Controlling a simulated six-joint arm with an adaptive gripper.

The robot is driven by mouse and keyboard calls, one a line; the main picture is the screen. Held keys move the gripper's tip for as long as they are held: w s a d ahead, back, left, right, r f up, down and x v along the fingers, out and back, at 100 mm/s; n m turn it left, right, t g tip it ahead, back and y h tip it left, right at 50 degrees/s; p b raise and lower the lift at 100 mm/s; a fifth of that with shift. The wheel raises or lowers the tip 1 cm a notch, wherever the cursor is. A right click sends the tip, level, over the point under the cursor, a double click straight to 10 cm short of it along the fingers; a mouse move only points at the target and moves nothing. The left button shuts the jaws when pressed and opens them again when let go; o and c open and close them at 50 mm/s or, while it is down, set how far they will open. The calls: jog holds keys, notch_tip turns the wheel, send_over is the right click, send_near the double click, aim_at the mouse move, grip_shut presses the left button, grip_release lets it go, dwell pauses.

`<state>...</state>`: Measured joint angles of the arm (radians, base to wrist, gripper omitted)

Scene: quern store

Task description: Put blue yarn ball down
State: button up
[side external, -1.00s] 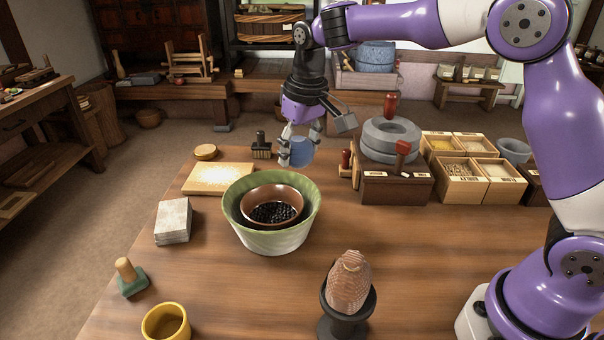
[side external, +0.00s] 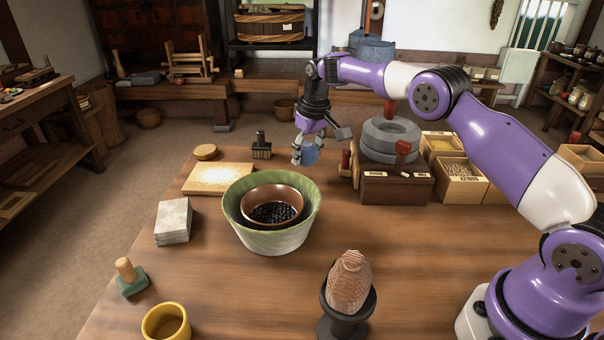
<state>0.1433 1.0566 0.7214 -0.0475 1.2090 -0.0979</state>
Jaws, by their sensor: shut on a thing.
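The blue yarn ball (side external: 311,156) shows as a small blue round shape at the far side of the table (side external: 240,290). My gripper (side external: 304,153) points down and is shut on it; the fingers cover part of the ball. It is behind the green bowl and left of the stone quern. I cannot tell whether the ball touches the table.
Close by on the right are a grey stone quern (side external: 391,138) on a dark wooden box (side external: 394,188). A green bowl (side external: 258,234) stands in front. Bare wood lies between bowl and quern.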

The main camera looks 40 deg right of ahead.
aim_at(308, 165)
jog(key=shift+d+f, duration=0.1)
jog(key=shift+f, duration=2)
jog(key=shift+f, duration=0.1)
jog(key=o, duration=1.3)
jog(key=shift+c, duration=0.2)
